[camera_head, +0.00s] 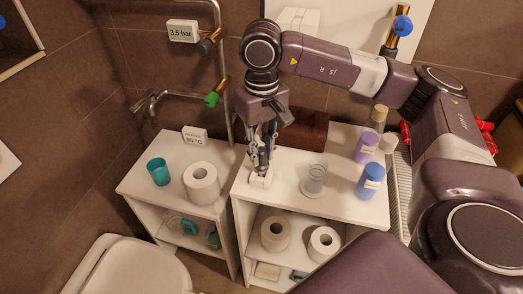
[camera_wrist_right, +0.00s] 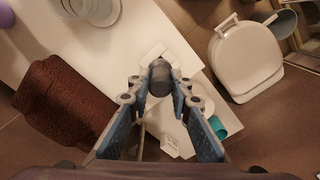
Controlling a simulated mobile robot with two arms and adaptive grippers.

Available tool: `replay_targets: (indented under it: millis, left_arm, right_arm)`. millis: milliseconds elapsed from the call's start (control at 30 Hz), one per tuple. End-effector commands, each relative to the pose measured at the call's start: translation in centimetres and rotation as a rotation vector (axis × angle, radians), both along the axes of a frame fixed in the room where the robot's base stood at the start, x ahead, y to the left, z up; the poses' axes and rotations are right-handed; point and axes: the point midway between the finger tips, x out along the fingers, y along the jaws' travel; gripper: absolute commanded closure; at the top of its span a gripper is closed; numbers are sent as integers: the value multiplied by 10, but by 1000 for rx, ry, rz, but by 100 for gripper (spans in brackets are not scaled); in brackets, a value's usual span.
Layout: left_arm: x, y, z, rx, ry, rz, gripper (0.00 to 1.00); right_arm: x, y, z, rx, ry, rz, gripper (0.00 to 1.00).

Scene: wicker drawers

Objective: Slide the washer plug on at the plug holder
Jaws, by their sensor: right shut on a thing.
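My right gripper (camera_head: 262,160) points down over the left end of the right-hand white shelf unit. In the wrist view its blue-padded fingers (camera_wrist_right: 160,84) are shut on a dark grey, round-ended piece, which looks like the washer plug (camera_wrist_right: 160,75). A small white block, likely the plug holder (camera_head: 261,180), stands on the shelf top right below the fingertips. White parts of this holder (camera_wrist_right: 152,54) show beside the plug in the wrist view. The fingers hide the contact, so I cannot tell whether plug and holder touch. My left gripper is not in view.
On the same top stand a clear glass (camera_head: 314,178), purple (camera_head: 367,147) and blue bottles (camera_head: 370,182), and a brown towel (camera_head: 304,130). The left unit holds a teal cup (camera_head: 158,171) and a paper roll (camera_head: 201,183). A pipe with valves (camera_head: 222,70) rises behind.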

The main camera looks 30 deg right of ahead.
Motion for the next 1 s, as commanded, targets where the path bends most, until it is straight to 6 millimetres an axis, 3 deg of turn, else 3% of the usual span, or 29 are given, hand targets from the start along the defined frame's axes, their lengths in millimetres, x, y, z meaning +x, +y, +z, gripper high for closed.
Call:
replay_targets:
  millis: [1000]
  left_arm:
    - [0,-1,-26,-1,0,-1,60]
  right_arm:
    - [0,0,-27,0,0,0,100]
